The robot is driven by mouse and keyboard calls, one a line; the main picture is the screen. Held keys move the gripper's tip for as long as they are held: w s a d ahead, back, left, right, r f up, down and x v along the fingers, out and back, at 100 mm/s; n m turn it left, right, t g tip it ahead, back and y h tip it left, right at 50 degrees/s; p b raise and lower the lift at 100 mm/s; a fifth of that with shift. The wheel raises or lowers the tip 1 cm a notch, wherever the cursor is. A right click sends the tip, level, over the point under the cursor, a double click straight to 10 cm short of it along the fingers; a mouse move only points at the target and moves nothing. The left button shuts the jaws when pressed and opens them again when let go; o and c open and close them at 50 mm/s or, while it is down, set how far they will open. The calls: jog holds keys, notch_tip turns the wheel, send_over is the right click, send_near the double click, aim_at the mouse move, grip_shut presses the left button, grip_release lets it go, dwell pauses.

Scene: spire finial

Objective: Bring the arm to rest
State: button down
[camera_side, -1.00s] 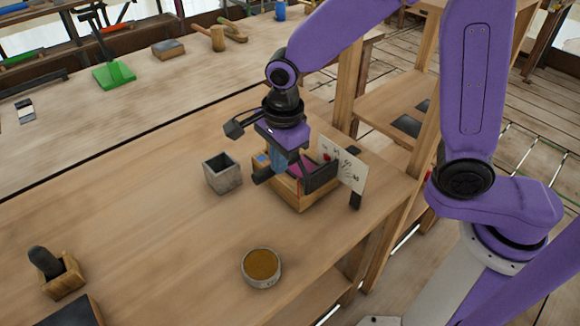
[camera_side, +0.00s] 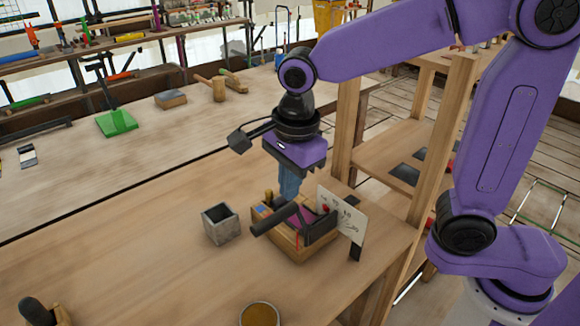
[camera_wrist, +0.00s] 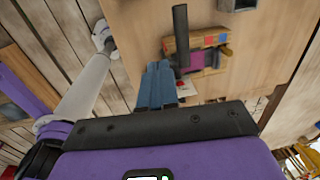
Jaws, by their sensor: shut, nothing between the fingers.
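My gripper (camera_side: 288,196) hangs pointing down, its blue fingers shut with nothing between them. In the side view it is above a wooden box (camera_side: 297,254). The fingers (camera_wrist: 158,66) also show in the wrist view, beside the box (camera_wrist: 180,43) in that picture. A dark rod-shaped handle (camera_side: 273,221) lies across the box's top and sticks out past its side; it also shows in the wrist view (camera_wrist: 181,30). The fingers look clear of it. Magenta, blue and red items are partly seen inside the box.
A white card (camera_side: 341,213) with markings stands by the box. A grey square pot (camera_side: 221,225) is to its left. A round tin (camera_side: 259,315) is at the front. A wooden post (camera_side: 346,120) and shelf stand behind.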

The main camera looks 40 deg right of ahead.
jog(key=s+d+f+n, duration=0.2)
jog(key=s+d+n, duration=0.6)
jog(key=n, duration=0.7)
jog(key=s+d+f+n+g, duration=0.1)
jog(key=s+d+f+n, duration=0.1)
jog(key=s+d+n, duration=0.6)
jog(key=s+n, duration=0.2)
jog(key=n, duration=0.5)
jog(key=shift+d+f+n, duration=0.3)
